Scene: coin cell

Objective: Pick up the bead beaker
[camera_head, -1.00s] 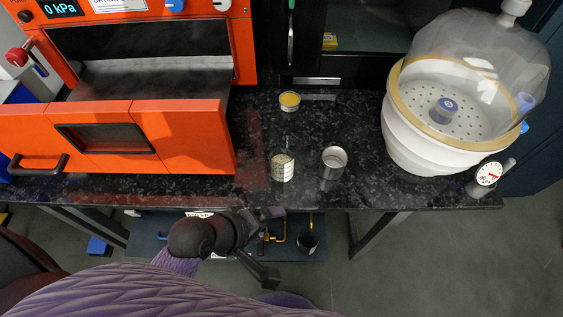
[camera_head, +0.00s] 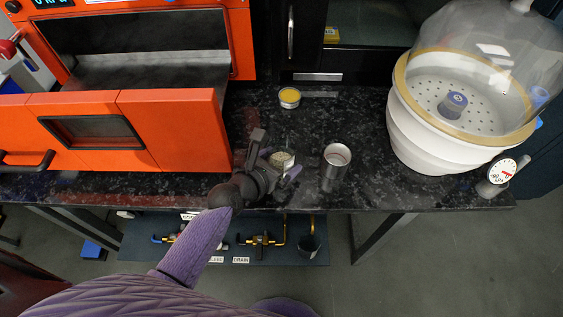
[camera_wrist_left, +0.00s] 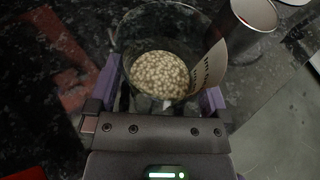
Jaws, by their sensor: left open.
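The bead beaker (camera_head: 283,159) is a small clear glass with pale beads and a white label, upright on the dark speckled counter. My left gripper (camera_head: 277,160) is open, with its fingers on either side of the beaker. In the left wrist view the beaker (camera_wrist_left: 160,72) stands between the two purple fingers (camera_wrist_left: 160,88), its label to the right. The lower part of the beaker is hidden by the gripper, and I cannot tell whether the fingers touch the glass. My right gripper is not in view.
A metal cup (camera_head: 336,157) stands just right of the beaker. A small yellow-topped tin (camera_head: 289,97) sits behind it. An orange oven with its door open (camera_head: 175,130) is at the left, and a white desiccator (camera_head: 425,139) with a clear dome is at the right.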

